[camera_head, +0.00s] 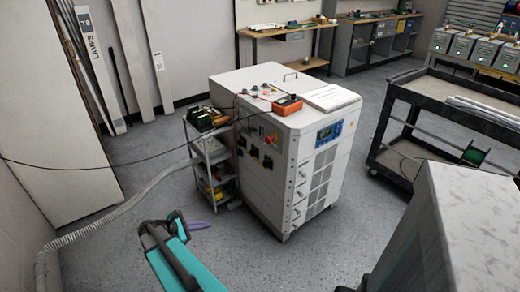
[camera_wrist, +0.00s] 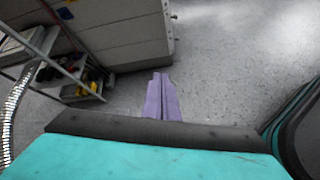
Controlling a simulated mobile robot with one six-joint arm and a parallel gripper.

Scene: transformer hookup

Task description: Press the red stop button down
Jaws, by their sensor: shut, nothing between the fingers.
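The red stop button (camera_head: 271,138) appears as a small red and yellow spot high on the left face of the white cabinet (camera_head: 262,180) in the head view. It is too small to tell whether it is pressed. My gripper (camera_head: 204,225) has purple fingers and is shut and empty. It is low in front of the cabinet's left side, below the button and apart from it. In the wrist view, the shut fingers (camera_wrist: 161,80) point toward the cabinet's lower part (camera_wrist: 125,38), over grey floor. I cannot make out the button there.
A small shelf cart (camera_head: 217,172) stands against the cabinet's left side, and also shows in the wrist view (camera_wrist: 75,75). A black cable crosses toward the cabinet. An orange meter (camera_head: 287,105) lies on top. A black trolley (camera_head: 440,125) stands right.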

